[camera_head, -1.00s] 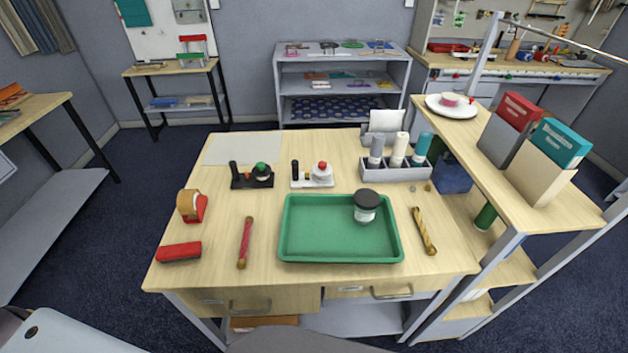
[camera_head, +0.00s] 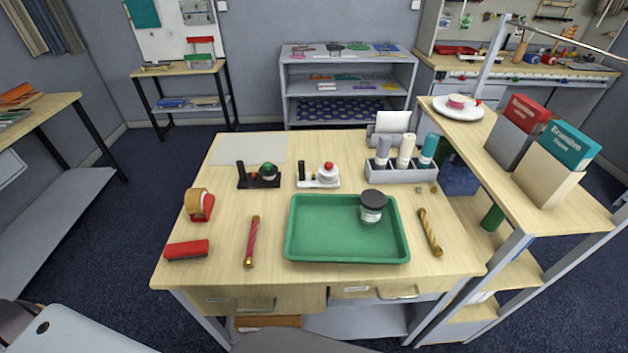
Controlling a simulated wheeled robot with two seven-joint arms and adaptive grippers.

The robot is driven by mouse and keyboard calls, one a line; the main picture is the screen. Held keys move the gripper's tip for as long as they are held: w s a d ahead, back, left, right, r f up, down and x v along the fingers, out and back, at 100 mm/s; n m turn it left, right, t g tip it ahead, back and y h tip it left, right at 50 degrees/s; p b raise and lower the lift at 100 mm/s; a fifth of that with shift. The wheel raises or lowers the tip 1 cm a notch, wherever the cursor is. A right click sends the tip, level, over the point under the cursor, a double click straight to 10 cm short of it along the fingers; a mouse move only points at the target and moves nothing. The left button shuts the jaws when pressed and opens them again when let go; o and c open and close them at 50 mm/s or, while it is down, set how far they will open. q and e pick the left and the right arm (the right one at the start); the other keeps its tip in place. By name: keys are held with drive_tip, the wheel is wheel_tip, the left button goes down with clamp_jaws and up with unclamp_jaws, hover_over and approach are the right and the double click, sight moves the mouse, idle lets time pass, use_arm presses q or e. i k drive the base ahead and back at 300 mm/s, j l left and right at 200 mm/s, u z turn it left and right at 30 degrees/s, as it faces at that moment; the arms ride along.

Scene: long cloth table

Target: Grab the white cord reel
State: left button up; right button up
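A tall white reel (camera_head: 405,150) stands upright in a grey holder (camera_head: 399,177) at the back right of the table. A grey reel (camera_head: 383,151) stands to its left and a teal reel (camera_head: 428,150) to its right in the same holder. The lower part of the white reel is hidden by the holder's front wall. Neither of my grippers is in the head view.
A green tray (camera_head: 330,249) with a dark-lidded jar (camera_head: 372,207) lies in front of the holder. A gold twisted rod (camera_head: 430,232) lies right of it. A raised wooden shelf (camera_head: 490,160) with boxes borders the right side. A white-based device (camera_head: 319,177) stands left.

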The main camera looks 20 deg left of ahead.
sight(304, 182)
drive_tip(key=k+j, duration=0.15)
drive_tip(key=j, duration=0.2)
drive_tip(key=k+j, duration=0.15)
drive_tip(key=j, duration=0.15)
drive_tip(key=k+j+z, duration=0.1)
drive_tip(key=j, duration=0.25)
drive_tip(key=k+j, duration=0.2)
drive_tip(key=i+j+z, duration=0.05)
drive_tip(key=j, duration=0.05)
